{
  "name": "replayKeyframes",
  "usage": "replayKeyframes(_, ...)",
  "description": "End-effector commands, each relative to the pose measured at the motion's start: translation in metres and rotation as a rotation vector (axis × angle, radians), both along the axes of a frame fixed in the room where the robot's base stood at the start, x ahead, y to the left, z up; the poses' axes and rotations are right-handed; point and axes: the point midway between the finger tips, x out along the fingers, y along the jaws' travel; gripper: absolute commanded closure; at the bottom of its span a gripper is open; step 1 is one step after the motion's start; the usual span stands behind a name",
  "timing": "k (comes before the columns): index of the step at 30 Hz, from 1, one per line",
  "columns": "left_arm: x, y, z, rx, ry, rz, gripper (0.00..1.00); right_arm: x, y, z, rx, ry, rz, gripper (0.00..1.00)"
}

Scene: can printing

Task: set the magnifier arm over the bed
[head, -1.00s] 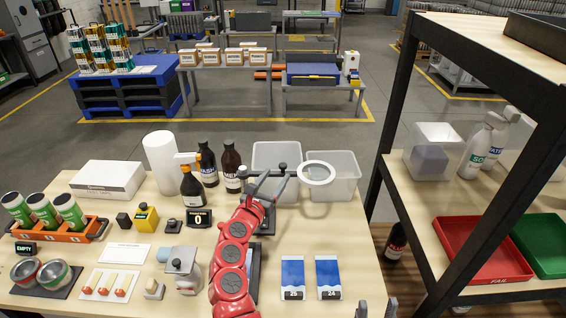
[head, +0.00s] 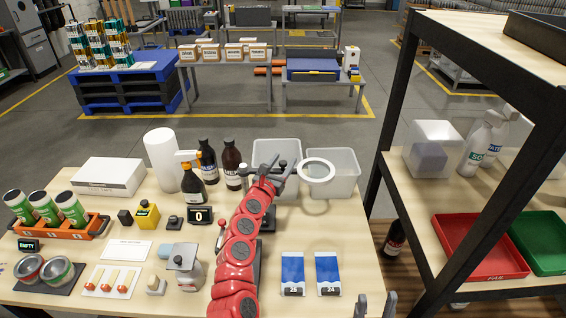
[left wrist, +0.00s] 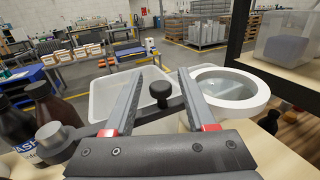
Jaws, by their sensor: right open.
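The magnifier's white ring (head: 317,170) hangs over the front of the right clear bin at the back of the table. In the left wrist view the ring (left wrist: 232,88) is right of my fingers, and its grey arm joint (left wrist: 52,138) is at left. My left gripper (head: 282,164) is open. Its two fingers stand either side of the magnifier's black knob (left wrist: 160,90), with gaps visible on both sides. My red left arm covers much of a dark flat piece (head: 256,262); I cannot tell whether it is the bed. My right gripper (head: 375,306) is open at the bottom edge, empty.
Clear bins (head: 345,187) stand behind the magnifier. Dark bottles (head: 231,166) and a spray bottle (head: 191,183) stand to the left. Two blue-and-white cards (head: 292,270) lie right of my left arm. A black-framed shelf (head: 400,110) bounds the right side.

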Motion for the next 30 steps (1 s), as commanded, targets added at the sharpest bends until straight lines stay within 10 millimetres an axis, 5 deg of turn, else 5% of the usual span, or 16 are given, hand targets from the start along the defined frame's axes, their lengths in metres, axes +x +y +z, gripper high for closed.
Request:
replayKeyframes(9,-0.0001,-0.0002,0.0001,0.0,0.0,0.0,1.0,0.0,0.0,0.0001,0.0,0.0,0.0,0.51)
replayKeyframes(30,-0.0001,-0.0002,0.0002,0.0,0.0,0.0,1.0,0.0,0.0,0.0,0.0,0.0,0.0,0.51)
